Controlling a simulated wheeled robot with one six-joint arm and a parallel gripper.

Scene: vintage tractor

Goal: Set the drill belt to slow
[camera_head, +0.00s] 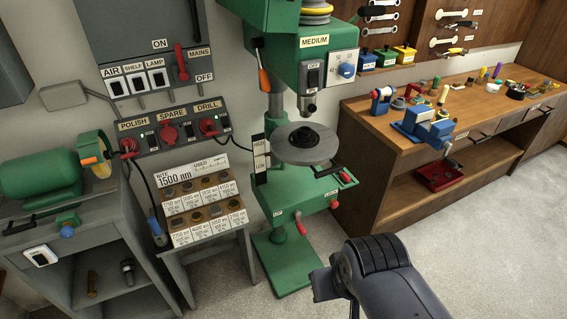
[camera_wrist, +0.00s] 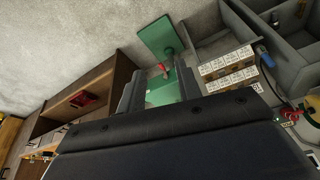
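The green drill press (camera_head: 285,120) stands in the middle of the head view. A stepped belt pulley (camera_head: 316,12) shows at its top, cut off by the frame edge. A label below it (camera_head: 314,41) reads MEDIUM. A blue knob (camera_head: 346,70) on a white plate and a dark switch are on the drill head. An orange-handled lever (camera_head: 264,79) is on its left side. The belt itself cannot be made out. My gripper (camera_wrist: 159,82) is open and empty in the wrist view. The drill's green base (camera_wrist: 158,38) shows beyond its fingers.
A wall panel (camera_head: 170,132) with POLISH, SPARE and DRILL plugs is left of the drill. A sample stand (camera_head: 205,205) and grey bench (camera_head: 75,240) stand below it. A wooden workbench (camera_head: 400,150) with tools is at right. The floor in front is open.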

